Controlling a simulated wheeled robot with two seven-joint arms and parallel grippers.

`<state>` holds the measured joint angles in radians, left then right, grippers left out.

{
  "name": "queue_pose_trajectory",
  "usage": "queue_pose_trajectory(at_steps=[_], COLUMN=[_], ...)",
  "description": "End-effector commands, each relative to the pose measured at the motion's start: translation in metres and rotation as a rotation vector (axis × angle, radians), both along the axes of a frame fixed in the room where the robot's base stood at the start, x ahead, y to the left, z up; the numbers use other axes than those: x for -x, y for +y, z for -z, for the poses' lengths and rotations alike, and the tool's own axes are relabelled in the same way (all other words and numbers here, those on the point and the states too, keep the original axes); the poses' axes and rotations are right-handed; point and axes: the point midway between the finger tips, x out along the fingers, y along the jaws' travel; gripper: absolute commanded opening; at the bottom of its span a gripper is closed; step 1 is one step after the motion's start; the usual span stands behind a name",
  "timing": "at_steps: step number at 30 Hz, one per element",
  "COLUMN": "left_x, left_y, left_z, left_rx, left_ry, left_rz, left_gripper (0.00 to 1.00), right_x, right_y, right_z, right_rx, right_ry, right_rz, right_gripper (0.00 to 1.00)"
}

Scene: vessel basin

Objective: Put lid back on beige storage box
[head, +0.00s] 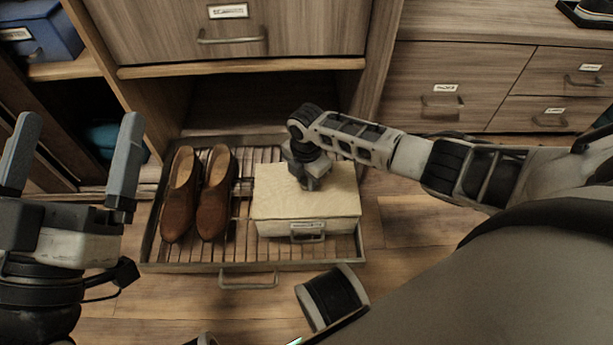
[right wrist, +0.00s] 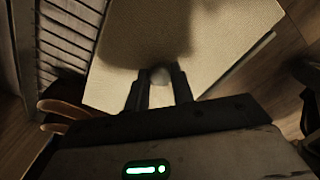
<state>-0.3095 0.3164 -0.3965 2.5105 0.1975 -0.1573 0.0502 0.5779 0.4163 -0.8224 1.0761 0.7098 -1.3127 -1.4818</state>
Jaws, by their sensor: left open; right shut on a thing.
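The beige storage box (head: 280,230) sits on the right side of a pulled-out slatted rack, with a labelled front and a small handle. Its pale lid (head: 275,202) lies over the top; whether it is fully seated cannot be told. My right gripper (head: 311,183) points down at the middle of the lid. In the right wrist view my right gripper (right wrist: 160,83) is shut on a small round knob (right wrist: 160,75) on the lid (right wrist: 215,60). My left gripper (head: 75,155) is open and empty at the left, apart from the box.
Brown shoes (head: 215,200) stand on the rack (head: 150,235) left of the box. A drawer front (head: 232,35) is above the rack opening. A blue box (head: 40,35) sits on a shelf at upper left. Wooden floor (head: 410,260) is clear to the right.

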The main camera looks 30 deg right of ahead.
Motion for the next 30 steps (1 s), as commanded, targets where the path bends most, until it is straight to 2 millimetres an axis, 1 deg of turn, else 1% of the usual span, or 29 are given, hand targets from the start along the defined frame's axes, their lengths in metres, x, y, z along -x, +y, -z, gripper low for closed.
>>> queue_pose_trajectory(at_steps=[30], left_x=[-0.0001], left_y=[0.0002], left_z=[-0.0009], left_rx=[0.0], left_ry=[0.001], left_rz=[-0.001], left_gripper=[1.0], right_x=[0.0003], right_y=[0.0001], right_z=[0.0058], right_rx=[0.0], right_ry=[0.0], right_rz=[0.0], right_gripper=[0.0])
